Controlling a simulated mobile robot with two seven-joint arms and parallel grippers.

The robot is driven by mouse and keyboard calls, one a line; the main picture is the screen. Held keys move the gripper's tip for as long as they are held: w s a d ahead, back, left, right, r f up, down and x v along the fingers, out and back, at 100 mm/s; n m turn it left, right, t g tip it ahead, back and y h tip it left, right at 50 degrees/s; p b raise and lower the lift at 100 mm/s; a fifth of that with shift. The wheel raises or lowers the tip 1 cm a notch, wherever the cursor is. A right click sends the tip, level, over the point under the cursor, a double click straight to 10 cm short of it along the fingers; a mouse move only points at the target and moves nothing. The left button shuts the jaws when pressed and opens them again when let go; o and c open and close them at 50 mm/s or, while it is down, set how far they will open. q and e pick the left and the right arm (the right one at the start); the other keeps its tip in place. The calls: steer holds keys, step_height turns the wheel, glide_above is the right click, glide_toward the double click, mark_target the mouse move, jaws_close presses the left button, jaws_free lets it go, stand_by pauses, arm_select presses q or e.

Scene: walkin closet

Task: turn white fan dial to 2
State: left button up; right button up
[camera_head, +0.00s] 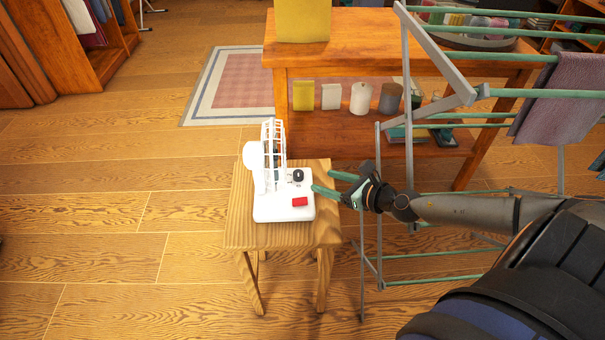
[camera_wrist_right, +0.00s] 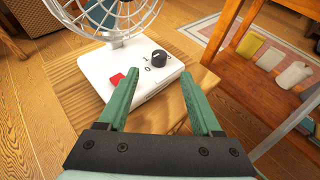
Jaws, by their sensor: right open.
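The white fan (camera_head: 283,206) stands upright on a small wooden stool (camera_head: 240,218); its base (camera_wrist_right: 94,71) also shows in the right wrist view. The dark round dial (camera_head: 298,175) sits on top of the base, with small marks around it; in the right wrist view the dial (camera_wrist_right: 159,58) lies ahead of the fingertips. A red switch (camera_head: 299,201) is on the base near the dial. My right gripper (camera_head: 324,183) is open and empty, just right of the fan base, with green fingers apart from the dial. My left gripper is not in view.
A drying rack (camera_head: 379,205) with a hanging towel (camera_head: 566,95) stands around my right arm. A wooden shelf table (camera_head: 360,49) holding candles is behind the stool. A rug (camera_head: 226,88) lies on the floor; floor left of the stool is clear.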

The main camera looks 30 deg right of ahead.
mark_target(300, 174)
steer(key=x, duration=0.9)
steer(key=shift+w+a+f, duration=0.15)
steer(key=shift+w+a, duration=0.05)
steer(key=shift+w, duration=0.05)
steer(key=shift+c, duration=0.3)
jaws_close()
